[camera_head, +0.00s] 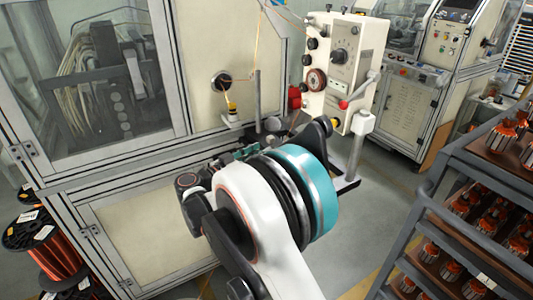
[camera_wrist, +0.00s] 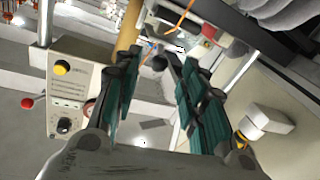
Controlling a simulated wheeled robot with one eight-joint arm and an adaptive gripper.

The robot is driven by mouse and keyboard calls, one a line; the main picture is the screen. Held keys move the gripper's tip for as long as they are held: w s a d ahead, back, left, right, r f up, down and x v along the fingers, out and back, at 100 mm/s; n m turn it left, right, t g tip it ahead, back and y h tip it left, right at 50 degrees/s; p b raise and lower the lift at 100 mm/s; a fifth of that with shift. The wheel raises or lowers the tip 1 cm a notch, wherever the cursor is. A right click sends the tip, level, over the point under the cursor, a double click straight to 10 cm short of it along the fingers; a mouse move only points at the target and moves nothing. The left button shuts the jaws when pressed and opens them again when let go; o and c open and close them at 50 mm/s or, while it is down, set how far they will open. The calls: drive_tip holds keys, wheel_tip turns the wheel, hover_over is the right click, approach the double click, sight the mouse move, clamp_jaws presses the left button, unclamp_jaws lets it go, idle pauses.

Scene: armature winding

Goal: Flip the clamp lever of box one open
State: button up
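A cream control box (camera_head: 343,65) with dials and knobs stands beyond my arm in the head view. It also shows at the left of the wrist view (camera_wrist: 75,95). The red ball also shows in the wrist view (camera_wrist: 27,103). I cannot tell which part is the clamp lever of box one. My gripper (camera_wrist: 157,65) is open, with teal pads on both fingers, and nothing shows between them. In the head view my wrist hides most of it.
Copper wire spools (camera_head: 45,250) stand at lower left. A grey rack (camera_head: 465,215) of armatures is at right. Floor shows between box and rack.

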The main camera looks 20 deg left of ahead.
drive_tip(key=shift+x, duration=1.7)
clamp_jaws()
